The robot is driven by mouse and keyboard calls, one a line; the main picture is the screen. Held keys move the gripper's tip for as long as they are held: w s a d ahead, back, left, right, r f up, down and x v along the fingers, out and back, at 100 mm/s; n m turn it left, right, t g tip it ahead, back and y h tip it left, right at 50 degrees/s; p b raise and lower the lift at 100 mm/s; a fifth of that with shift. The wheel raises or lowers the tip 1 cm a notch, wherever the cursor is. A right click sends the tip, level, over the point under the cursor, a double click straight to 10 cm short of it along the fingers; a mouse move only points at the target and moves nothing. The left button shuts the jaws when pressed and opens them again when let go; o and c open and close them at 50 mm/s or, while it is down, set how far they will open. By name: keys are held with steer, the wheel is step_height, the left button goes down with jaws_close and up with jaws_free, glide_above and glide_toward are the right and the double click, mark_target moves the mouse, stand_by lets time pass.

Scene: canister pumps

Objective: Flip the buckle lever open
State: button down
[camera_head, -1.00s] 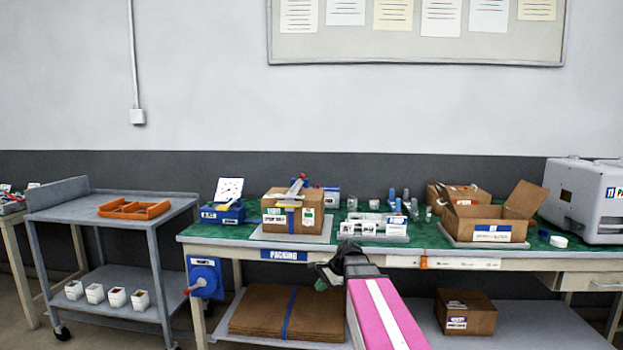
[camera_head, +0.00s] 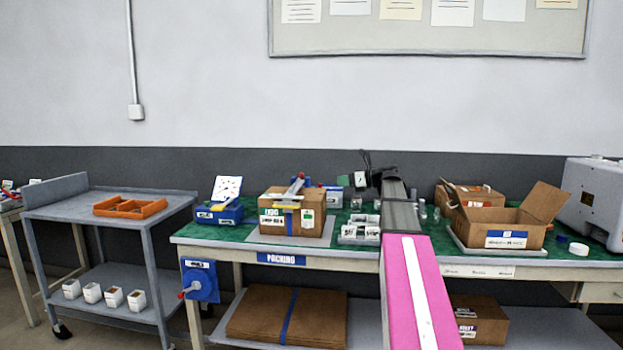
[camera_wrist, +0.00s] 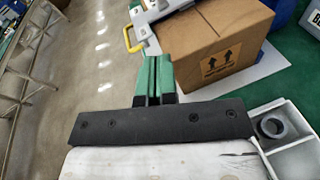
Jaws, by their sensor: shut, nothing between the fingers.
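A closed cardboard box (camera_head: 270,221) stands on a grey board on the left part of the green-topped bench. My gripper (camera_head: 345,183) is above the bench, right of the box.
A white divided tray (camera_head: 358,232) stands right of the box, partly behind my arm. An open carton (camera_head: 500,222) stands farther right.

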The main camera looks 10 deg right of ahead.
stand_by(0.3)
glide_toward(297, 182)
steer(key=shift+w+a+f, duration=0.1)
steer(key=shift+w+f, duration=0.1)
steer(key=shift+f, duration=0.25)
steer(key=shift+w+a+f, duration=0.1)
steer(key=shift+w+f, duration=0.1)
steer(key=shift+f, duration=0.25)
steer(key=shift+w+a+r, duration=1.05)
steer(key=shift+a+r, duration=0.1)
steer(key=shift+a, duration=0.15)
steer(key=shift+a+r+h, duration=0.2)
steer(key=shift+r+h, duration=0.05)
steer(key=shift+h, duration=0.05)
